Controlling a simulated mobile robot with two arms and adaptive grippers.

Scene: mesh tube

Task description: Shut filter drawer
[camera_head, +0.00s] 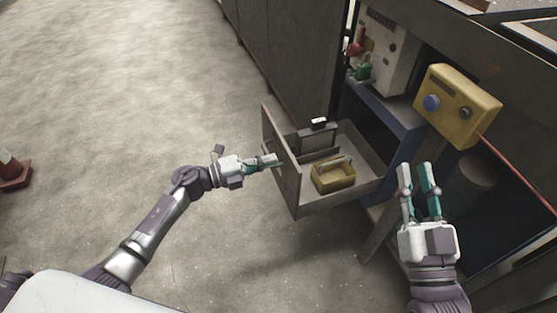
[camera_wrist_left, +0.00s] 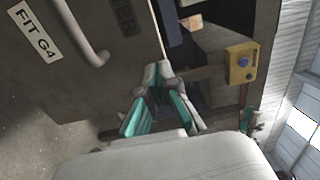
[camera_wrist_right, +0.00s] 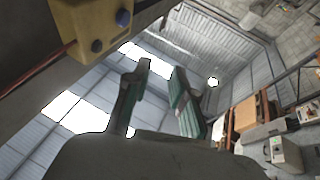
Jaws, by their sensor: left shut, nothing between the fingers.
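The filter drawer (camera_head: 345,196) is pulled out of the cabinet in the head view, with a yellow open box and a grey frame-like part inside. Its front panel (camera_head: 281,160) faces left, and in the left wrist view the panel (camera_wrist_left: 100,90) shows a curved handle (camera_wrist_left: 82,35) and a "FIT G4" label. My left gripper (camera_head: 272,161) is shut and empty, with its fingertips at the outer face of the panel; I cannot tell whether they touch. My right gripper (camera_head: 418,170) is open and empty, to the right of the drawer and below the yellow control box.
The yellow control box (camera_head: 457,105) with a blue button and red cable sits on the cabinet at right. A red bottle (camera_head: 357,42) and a green can (camera_head: 363,71) stand on a shelf. A traffic cone (camera_head: 12,171) is far left. Floor left of the drawer is clear.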

